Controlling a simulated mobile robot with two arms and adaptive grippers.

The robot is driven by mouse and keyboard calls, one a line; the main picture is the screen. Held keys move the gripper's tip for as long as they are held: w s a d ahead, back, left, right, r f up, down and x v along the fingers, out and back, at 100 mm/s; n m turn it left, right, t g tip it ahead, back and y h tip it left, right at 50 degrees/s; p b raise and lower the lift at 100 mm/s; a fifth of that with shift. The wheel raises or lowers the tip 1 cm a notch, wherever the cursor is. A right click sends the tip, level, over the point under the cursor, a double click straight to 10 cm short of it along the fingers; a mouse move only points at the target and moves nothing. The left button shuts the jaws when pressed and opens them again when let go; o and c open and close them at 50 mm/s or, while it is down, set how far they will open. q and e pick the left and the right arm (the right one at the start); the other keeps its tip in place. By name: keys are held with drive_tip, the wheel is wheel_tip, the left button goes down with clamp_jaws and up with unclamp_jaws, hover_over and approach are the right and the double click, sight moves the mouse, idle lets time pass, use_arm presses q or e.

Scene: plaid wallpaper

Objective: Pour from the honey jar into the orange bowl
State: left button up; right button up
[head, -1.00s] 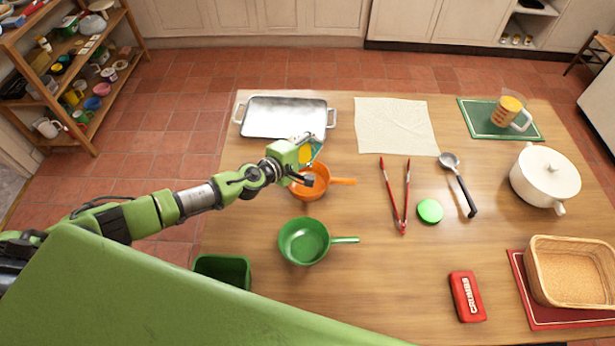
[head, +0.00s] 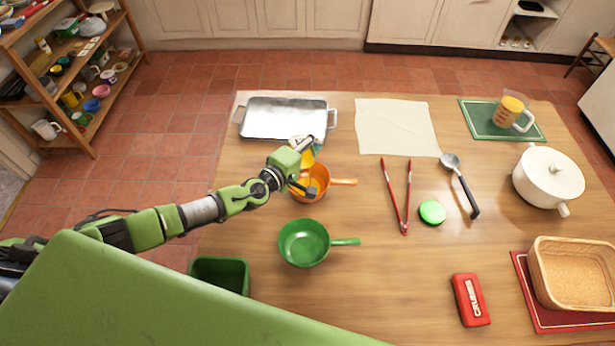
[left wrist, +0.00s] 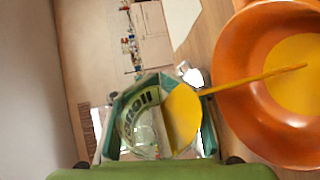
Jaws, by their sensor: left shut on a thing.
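My left gripper (head: 305,165) is shut on the honey jar (head: 316,149) and holds it tilted over the orange bowl (head: 325,184). In the left wrist view the jar (left wrist: 140,120) is clear with a teal rim and a label, and yellow honey lies against one side. A thin yellow stream (left wrist: 255,79) runs from its mouth into the orange bowl (left wrist: 237,60). A yellow pool (left wrist: 295,90) covers the bowl's bottom. In the head view the gripper partly hides the jar and bowl. My right gripper is not in view.
A green pan (head: 303,243) stands just in front of the orange bowl, and a metal tray (head: 285,118) lies behind it. Red tongs (head: 388,190), a green disc (head: 432,212), a ladle (head: 461,185) and a white pot (head: 548,178) are to the right.

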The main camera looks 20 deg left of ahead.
use_arm(q)
drive_tip(key=shift+r, duration=0.1)
idle(0.5)
drive_tip(key=shift+s+d+f+m+t+b, duration=0.2)
drive_tip(key=shift+f+m+t+b, duration=0.25)
drive_tip(key=shift+m+b, duration=0.35)
idle(0.4)
drive_tip(key=shift+s+d+r+m+t, duration=0.15)
drive_tip(key=shift+r+m+t, duration=0.25)
drive_tip(key=shift+m, duration=0.3)
idle(0.5)
drive_tip(key=shift+s+d+r+m+t+p, duration=0.1)
drive_tip(key=shift+r+m+t+p, duration=0.2)
drive_tip(key=shift+r, duration=0.2)
drive_tip(key=shift+s+d+r+m+t+p, duration=0.1)
drive_tip(key=shift+r+m+t, duration=0.05)
drive_tip(key=shift+r+m, duration=0.3)
drive_tip(key=shift+c, duration=0.2)
